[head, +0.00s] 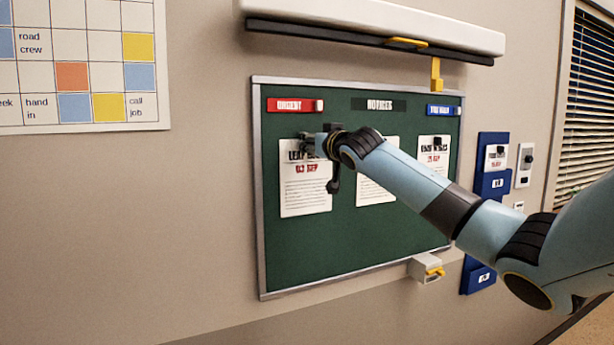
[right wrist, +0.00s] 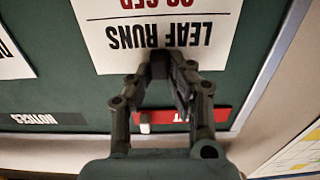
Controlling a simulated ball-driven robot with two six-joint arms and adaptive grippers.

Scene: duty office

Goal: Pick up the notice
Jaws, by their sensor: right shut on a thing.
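The left white notice (head: 305,198), headed "LEAF RUNS" with a red date line, hangs against the green board under the red "URGENT" label. My right gripper (head: 314,147) is at its top edge, its arm reaching across from the right. In the right wrist view the notice (right wrist: 160,30) appears upside down, and my right gripper (right wrist: 163,70) is shut at its top edge on a dark block, seemingly the notice's clip. The fingers hide part of that edge. The sheet looks flat and close to the board. My left gripper is not in view.
The framed green board (head: 300,255) also holds a middle notice (head: 376,190), partly behind my arm, and a right notice (head: 432,158) with a black clip. A white ledge (head: 375,15) juts out above. A blue wall holder (head: 492,185) hangs at right.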

